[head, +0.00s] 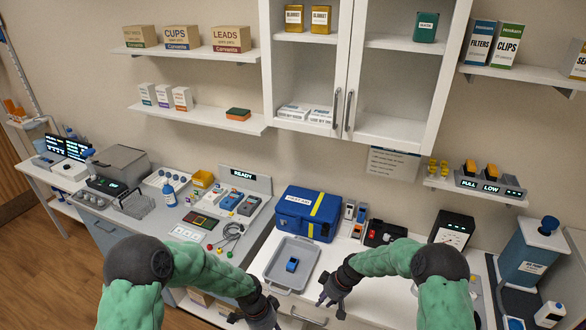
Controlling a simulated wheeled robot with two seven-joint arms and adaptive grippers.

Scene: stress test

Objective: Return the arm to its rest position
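My two green arms reach in from the bottom edge over the front of the counter. My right gripper (331,303) hangs just right of the grey tray (272,285), with its dark fingers apart and nothing seen between them. My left gripper (263,322) is low at the bottom edge, below the tray's front left corner. Its fingertips are partly cut off, so I cannot tell if it is open or shut. A small blue device (292,265) lies in the tray, apart from both grippers.
A blue case (309,213) with a yellow stripe stands behind the tray. Small handheld devices (355,214) and a red-and-black box (384,233) stand to its right. The left counter holds a centrifuge-like grey machine (121,168) and coloured cables (229,238). Wall cabinets hang above.

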